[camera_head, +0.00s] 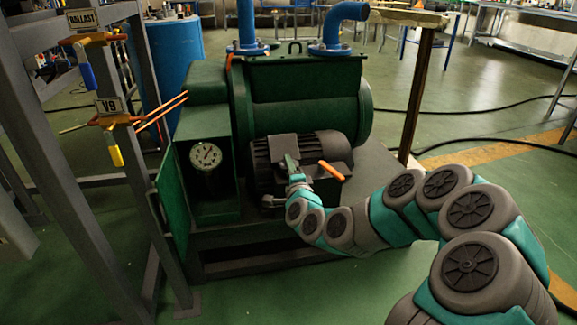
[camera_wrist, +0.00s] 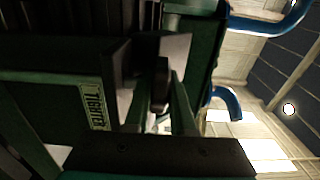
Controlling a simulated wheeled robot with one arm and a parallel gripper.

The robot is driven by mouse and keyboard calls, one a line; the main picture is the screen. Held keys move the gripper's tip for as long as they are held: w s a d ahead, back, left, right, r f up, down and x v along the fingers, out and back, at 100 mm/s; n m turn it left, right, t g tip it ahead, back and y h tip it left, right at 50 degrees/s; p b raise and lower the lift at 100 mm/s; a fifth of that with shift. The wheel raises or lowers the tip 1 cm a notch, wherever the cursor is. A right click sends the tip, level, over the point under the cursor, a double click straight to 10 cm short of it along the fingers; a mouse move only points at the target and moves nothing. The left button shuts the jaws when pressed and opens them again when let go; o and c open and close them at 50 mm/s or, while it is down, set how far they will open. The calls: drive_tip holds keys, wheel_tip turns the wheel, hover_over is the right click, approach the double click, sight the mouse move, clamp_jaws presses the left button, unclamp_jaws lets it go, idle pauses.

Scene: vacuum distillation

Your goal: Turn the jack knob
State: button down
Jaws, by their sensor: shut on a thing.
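My gripper (camera_head: 291,163) reaches to the dark finned motor (camera_head: 322,143) on the front of the green pump unit. In the wrist view my gripper (camera_wrist: 160,103) has its two green fingers shut on a dark, narrow piece, which looks like the jack knob (camera_wrist: 160,80), seen edge-on. A label reading "TIGHTER" (camera_wrist: 96,105) is on the dark surface beside it. In the head view the knob is hidden or too small to make out at my fingertips.
An orange handle (camera_head: 332,171) sticks out just right of my gripper. A grey frame with valves V9 (camera_head: 111,119) and BALLAST (camera_head: 97,38) stands further left. Open floor lies in front.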

drive_tip(key=shift+a+m+h+p, duration=0.1)
drive_tip(key=shift+m+h+p, duration=0.3)
drive_tip(key=shift+h+p, duration=0.2)
drive_tip(key=shift+r+h, duration=0.1)
drive_tip(key=shift+h, duration=0.2)
drive_tip(key=m+h+p, duration=0.2)
drive_tip(key=shift+t+h, duration=0.3)
drive_tip(key=shift+h, duration=0.1)
drive_tip(key=m+h, duration=0.1)
drive_tip(key=h, duration=0.1)
drive_tip(key=m+h, duration=0.2)
drive_tip(key=shift+f, duration=0.2)
drive_tip(key=shift+f+m+g+h+b, duration=0.1)
drive_tip(key=shift+m+g+h+b, duration=0.2)
drive_tip(key=shift+m+g+h, duration=0.6)
drive_tip(key=shift+m+g+h+b, duration=0.1)
drive_tip(key=shift+m+h+b, duration=0.3)
drive_tip(key=shift+h, duration=1)
drive_tip(key=shift+m+g+h+b, duration=1.35)
drive_tip(key=shift+m+h, duration=0.25)
drive_tip(key=shift+h, duration=0.6)
